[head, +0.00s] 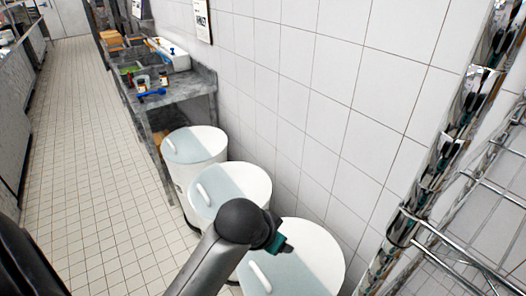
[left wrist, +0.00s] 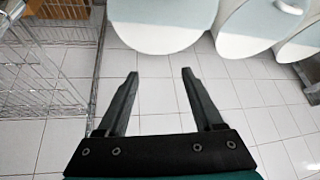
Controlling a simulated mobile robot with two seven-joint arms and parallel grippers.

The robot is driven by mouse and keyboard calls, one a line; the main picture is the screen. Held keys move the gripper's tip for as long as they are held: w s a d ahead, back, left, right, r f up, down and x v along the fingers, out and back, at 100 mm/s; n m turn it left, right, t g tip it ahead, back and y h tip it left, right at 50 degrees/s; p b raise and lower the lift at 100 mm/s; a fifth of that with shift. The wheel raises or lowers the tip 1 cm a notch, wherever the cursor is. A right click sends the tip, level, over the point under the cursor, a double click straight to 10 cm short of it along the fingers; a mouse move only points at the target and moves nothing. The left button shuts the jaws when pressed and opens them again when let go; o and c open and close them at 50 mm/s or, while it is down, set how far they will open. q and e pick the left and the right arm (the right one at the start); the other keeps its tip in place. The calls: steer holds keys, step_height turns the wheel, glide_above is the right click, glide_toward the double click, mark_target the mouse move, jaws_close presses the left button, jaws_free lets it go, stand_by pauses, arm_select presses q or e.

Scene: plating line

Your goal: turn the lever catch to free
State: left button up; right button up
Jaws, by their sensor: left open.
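I cannot make out a lever catch in either view. My left gripper (head: 283,247) is at the bottom middle of the head view, above the white bins, with its fingers mostly hidden behind the wrist. In the left wrist view my left gripper (left wrist: 161,73) is open, with two dark fingers apart and nothing between them. Bare tiled floor shows below the fingers. My right gripper is in neither view.
White lidded bins (head: 235,183) line the tiled wall; they also show in the left wrist view (left wrist: 160,35). A grey counter (head: 185,88) holds small items. A wire rack (head: 470,262) stands at right, and a wire shelf (left wrist: 45,75) shows in the wrist view. The left aisle is clear.

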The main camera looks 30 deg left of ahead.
arm_select(q)
steer(key=w+a+r+t, duration=0.25)
steer(key=w+r, duration=0.45)
steer(key=r, duration=0.4)
steer(key=w+a+r+t, duration=0.2)
steer(key=w+a+r, duration=0.1)
steer(key=w+r, duration=0.65)
step_height(320, 180, up, 20)
steer(key=a+t+h, duration=0.1)
steer(key=a+t, duration=0.2)
steer(key=s+a+r+t+h, duration=0.15)
steer(key=s+r, duration=0.25)
steer(key=r, duration=0.5)
steer(key=s+a+r+t+h, duration=0.1)
steer(key=s+r+t, duration=0.15)
steer(key=r, duration=0.65)
steer(key=s+a+r+t+h, duration=0.15)
steer(key=s+r, duration=0.25)
steer(key=r, duration=0.5)
steer(key=s+a+r+m+t+h, duration=0.1)
steer(key=s+r+m+t+h, duration=0.15)
steer(key=s+r, duration=0.75)
steer(key=shift+g+h, duration=0.35)
steer(key=shift+g, duration=0.1)
steer(key=shift+p+x, duration=4)
steer(key=shift+x, duration=3.1)
steer(key=shift+f, duration=0.1)
